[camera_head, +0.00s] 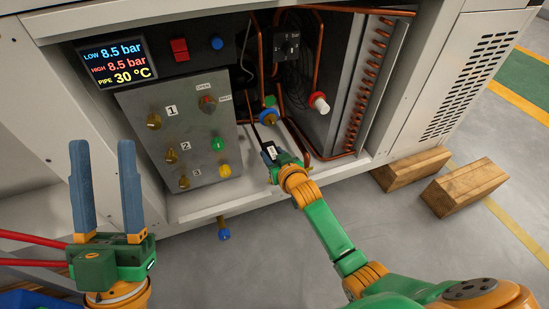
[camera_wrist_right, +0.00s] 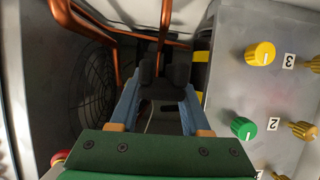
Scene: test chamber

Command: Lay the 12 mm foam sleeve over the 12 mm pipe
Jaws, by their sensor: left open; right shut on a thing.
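My right gripper (camera_wrist_right: 160,92) is shut on a short dark piece, seemingly the foam sleeve (camera_wrist_right: 178,76), between its blue fingers. A vertical copper pipe (camera_wrist_right: 166,28) meets the sleeve between two dark lobes in the right wrist view. I cannot tell whether the sleeve is around the pipe or only against it. In the head view, my right gripper (camera_head: 271,152) reaches into the open cabinet bay at the low copper pipes (camera_head: 296,136); the sleeve is hard to make out there. My left gripper (camera_head: 103,150) is open and empty, pointing up in front of the cabinet at left.
A valve panel (camera_head: 135,110) with several knobs stands left of the bay. A display (camera_head: 112,60) reads low 8.5 bar, high 8.5 bar, pipe 30 °C. A finned coil (camera_head: 370,80) is at right. Wooden blocks (camera_head: 465,187) lie on the floor. A fan grille (camera_wrist_right: 92,85) shows in the wrist view.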

